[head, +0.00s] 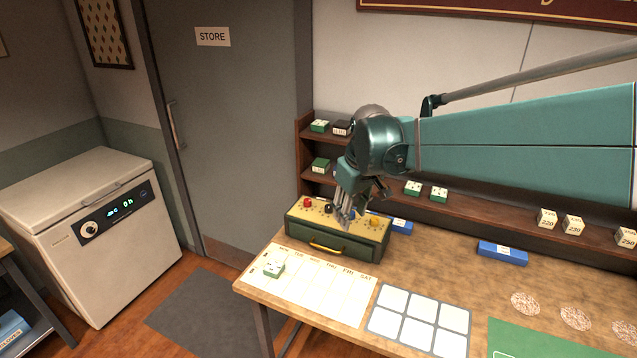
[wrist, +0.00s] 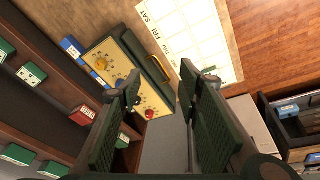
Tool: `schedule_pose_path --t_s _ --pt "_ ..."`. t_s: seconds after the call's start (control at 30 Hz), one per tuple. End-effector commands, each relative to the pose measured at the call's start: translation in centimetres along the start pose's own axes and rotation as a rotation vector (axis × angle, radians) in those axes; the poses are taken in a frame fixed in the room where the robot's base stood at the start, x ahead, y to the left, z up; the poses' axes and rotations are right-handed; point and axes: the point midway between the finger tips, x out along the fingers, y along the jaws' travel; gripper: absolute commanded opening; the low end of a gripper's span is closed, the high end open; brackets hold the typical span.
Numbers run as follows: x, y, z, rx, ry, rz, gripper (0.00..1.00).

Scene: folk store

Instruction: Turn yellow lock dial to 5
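The lock box (head: 325,238) is green with a pale yellow top panel and a yellow handle on its front. The yellow dial (head: 374,221) is at the right end of the panel; it also shows in the wrist view (wrist: 101,64), at the panel's upper left. A red dial (head: 307,203) and a black dial (head: 328,208) stand at the other end. My gripper (head: 346,218) is above the panel, left of the yellow dial. Its fingers are apart and empty in the wrist view (wrist: 160,80). The dial's number is too small to read.
The box stands on a wooden table with a weekday chart (head: 328,290) before it. A blue box (head: 402,226) lies close behind its right end. A shelf (head: 455,208) with small boxes runs along the wall. The table further right has open space.

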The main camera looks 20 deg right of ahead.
Motion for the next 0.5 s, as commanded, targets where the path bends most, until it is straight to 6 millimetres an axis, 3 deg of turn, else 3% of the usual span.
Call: schedule_pose_path --t_s 0.5 --pt "2.3 7.6 -5.0 -0.079 -0.105 -0.047 0.35"
